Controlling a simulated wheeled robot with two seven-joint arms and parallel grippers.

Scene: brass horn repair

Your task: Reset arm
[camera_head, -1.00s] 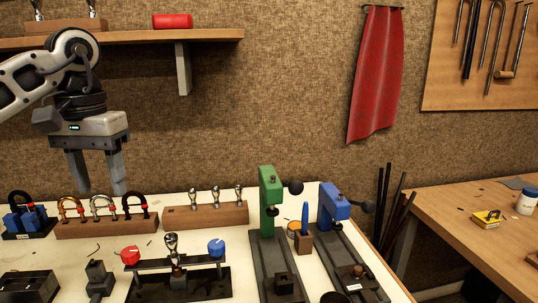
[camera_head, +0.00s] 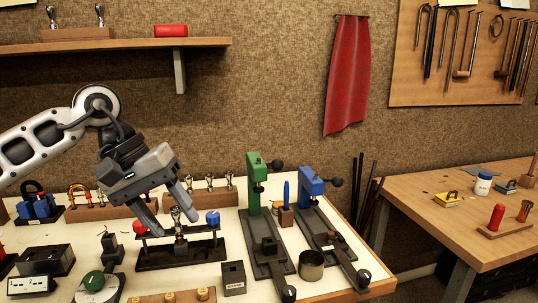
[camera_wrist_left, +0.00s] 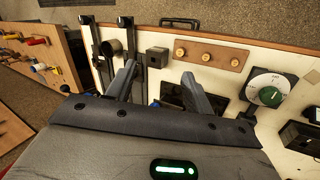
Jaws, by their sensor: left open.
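My left gripper (camera_head: 172,219) is open, tilted down to the right, over the black stand in the head view. Its fingers also show in the wrist view (camera_wrist_left: 160,85), where they stand apart with nothing held between them. The black stand (camera_head: 153,257) carries a small silver mouthpiece-like piece (camera_head: 177,215), a red knob (camera_head: 139,227) and a blue knob (camera_head: 212,217). The fingers overlap the stand in the picture; I cannot tell whether they touch it. My right gripper is not in view.
A green press (camera_head: 254,180) and a blue press (camera_head: 312,182) stand right of the stand. A wooden rack (camera_head: 222,199) is behind. A metal cup (camera_head: 311,266), a green-dial box (camera_head: 94,282) and a dark box (camera_head: 45,262) stand nearby. A shelf (camera_head: 120,46) is above.

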